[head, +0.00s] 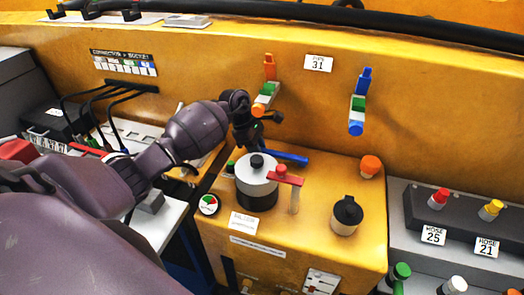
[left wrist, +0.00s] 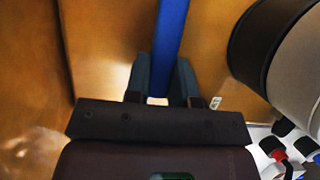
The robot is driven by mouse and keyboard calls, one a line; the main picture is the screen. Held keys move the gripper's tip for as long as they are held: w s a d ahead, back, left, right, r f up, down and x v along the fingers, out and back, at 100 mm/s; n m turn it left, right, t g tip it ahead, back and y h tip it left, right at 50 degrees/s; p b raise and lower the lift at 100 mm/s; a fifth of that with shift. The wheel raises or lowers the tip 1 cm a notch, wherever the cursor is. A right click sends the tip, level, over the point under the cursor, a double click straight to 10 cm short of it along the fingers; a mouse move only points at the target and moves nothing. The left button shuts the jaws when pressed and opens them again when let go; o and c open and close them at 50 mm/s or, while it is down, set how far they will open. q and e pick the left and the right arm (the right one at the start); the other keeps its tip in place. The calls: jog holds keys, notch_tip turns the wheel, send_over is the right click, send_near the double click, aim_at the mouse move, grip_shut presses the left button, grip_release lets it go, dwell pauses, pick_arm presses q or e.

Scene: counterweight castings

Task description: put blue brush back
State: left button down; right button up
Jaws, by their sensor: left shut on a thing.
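The blue brush (head: 287,158) shows in the head view as a blue bar, sticking out to the right from my left gripper (head: 258,144) above the yellow block. In the left wrist view the blue brush (left wrist: 171,38) is a long blue strip running between the two fingers of my left gripper (left wrist: 161,78), which is shut on it. Its bristles cannot be made out. My right gripper is not in view.
A grey-and-black canister (head: 257,190) with a black knob stands just below the brush. A red-topped clear tube (head: 294,197), a black-capped jar (head: 347,215) and an orange knob (head: 370,166) are nearby. Coloured fittings (head: 357,102) stick out from the yellow wall (head: 410,110).

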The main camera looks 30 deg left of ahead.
pick_arm(q)
jog(key=shift+w+d+f, duration=0.1)
jog(key=shift+d+f, duration=0.15)
jog(key=shift+d, duration=0.25)
jog(key=shift+w+d+f, duration=0.1)
jog(key=shift+d+f, duration=0.1)
jog(key=shift+d, duration=0.25)
jog(key=shift+a+f, duration=0.15)
jog(key=shift+f, duration=0.2)
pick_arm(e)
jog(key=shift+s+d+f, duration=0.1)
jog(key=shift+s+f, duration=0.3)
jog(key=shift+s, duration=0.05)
pick_arm(q)
jog(key=shift+r, duration=0.1)
jog(key=shift+f+b, duration=0.2)
jog(key=shift+b, duration=0.2)
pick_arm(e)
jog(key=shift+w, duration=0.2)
pick_arm(q)
jog(key=c, duration=1.2)
grip_release()
jog(key=shift+o, duration=1.1)
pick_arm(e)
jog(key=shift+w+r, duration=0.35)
pick_arm(q)
jog(key=shift+r, duration=0.15)
